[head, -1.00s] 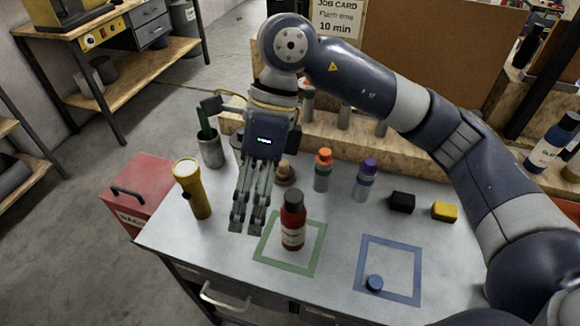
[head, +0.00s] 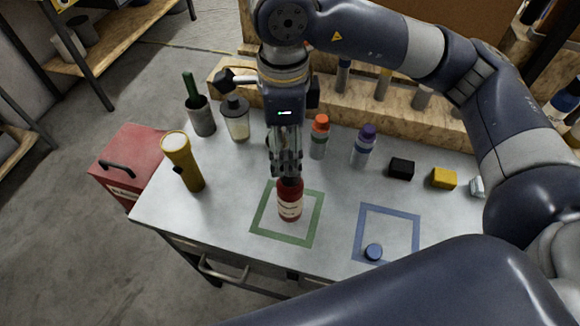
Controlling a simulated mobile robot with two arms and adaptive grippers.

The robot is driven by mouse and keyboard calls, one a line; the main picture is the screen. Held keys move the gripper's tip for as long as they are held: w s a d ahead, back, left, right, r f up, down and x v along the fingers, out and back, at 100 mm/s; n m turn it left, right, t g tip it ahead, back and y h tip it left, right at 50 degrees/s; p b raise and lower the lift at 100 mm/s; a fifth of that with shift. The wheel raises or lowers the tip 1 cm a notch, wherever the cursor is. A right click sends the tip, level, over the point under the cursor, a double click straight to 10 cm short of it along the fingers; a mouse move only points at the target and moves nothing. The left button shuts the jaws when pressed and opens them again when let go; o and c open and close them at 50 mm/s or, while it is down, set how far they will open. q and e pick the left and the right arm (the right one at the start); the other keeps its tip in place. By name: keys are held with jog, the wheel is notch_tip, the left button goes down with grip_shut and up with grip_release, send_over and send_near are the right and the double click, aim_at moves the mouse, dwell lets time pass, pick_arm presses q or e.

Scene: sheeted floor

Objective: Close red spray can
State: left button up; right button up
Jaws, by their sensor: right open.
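The red spray can (head: 290,204), with a pale label, stands upright inside the green square outline (head: 258,229) on the workbench. My right gripper (head: 287,172) points down right over the can, with its fingers at the can's dark top. The fingers hide much of that top, so I cannot tell whether they touch it. The gripper is open. A small blue round cap (head: 374,251) lies at the lower left of the blue square outline (head: 417,232). My left gripper is not in view.
A yellow flashlight (head: 182,162), a cup with a green-handled tool (head: 201,118) and a pump bottle (head: 236,120) stand to the left. Orange-capped (head: 319,137) and purple-capped (head: 363,147) bottles stand behind. Black (head: 401,169) and yellow (head: 444,178) blocks lie right. The blue square's middle is clear.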

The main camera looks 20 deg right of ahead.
aim_at(288, 181)
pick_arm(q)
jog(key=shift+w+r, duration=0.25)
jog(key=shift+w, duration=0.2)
pick_arm(e)
jog(key=shift+f, duration=0.85)
jog(key=shift+s+d+f+p, duration=0.1)
jog(key=shift+f+p, duration=0.2)
jog(key=shift+p, duration=0.15)
jog(key=f, duration=0.1)
jog(key=f+p, duration=0.1)
jog(key=f, duration=0.1)
jog(key=shift+d+f+p, duration=0.2)
jog(key=shift+d+p, duration=0.1)
jog(key=shift+f, duration=0.55)
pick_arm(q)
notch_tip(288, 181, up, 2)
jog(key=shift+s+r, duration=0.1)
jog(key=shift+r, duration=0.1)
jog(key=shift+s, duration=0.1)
pick_arm(e)
jog(key=c, duration=0.8)
